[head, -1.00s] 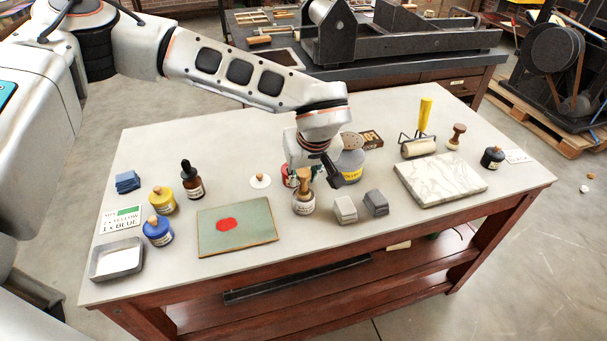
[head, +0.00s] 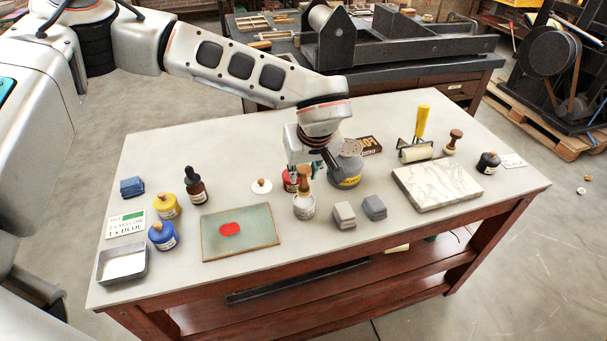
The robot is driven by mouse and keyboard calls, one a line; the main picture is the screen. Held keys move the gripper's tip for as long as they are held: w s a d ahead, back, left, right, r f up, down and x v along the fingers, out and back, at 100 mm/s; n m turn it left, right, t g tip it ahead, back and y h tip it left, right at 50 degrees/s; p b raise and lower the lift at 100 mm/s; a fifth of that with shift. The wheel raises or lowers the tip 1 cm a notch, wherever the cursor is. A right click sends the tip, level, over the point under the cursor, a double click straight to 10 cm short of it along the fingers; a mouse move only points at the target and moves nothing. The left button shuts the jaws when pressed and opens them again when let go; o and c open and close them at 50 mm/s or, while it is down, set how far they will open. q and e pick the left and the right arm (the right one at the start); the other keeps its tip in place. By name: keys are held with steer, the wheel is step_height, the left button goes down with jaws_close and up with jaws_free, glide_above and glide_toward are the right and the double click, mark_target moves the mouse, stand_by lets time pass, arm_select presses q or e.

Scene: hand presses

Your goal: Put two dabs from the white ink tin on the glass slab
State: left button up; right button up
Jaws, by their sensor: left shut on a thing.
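The glass slab (head: 241,246) is a flat greenish plate with a brown edge, and one red dab (head: 229,229) lies on it. The white ink tin (head: 303,208) is a small pale jar to the right of the slab. My left gripper (head: 310,169) is right above this tin, shut on an upright wooden-handled tool (head: 304,182). The tool's lower end is at the tin's mouth; I cannot tell how deep it sits. A red tin (head: 290,180) stands just behind, partly hidden by my gripper. My right gripper is not in view.
A white knobbed lid (head: 261,186) lies behind the slab. Yellow (head: 168,207) and blue (head: 162,237) tins and a dropper bottle (head: 195,187) stand left. Two grey blocks (head: 344,217), a grey can (head: 346,170) and a marble slab (head: 437,184) are right.

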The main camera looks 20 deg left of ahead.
arm_select(q)
steer(key=shift+r+p, duration=1.25)
steer(key=shift+r, duration=0.7)
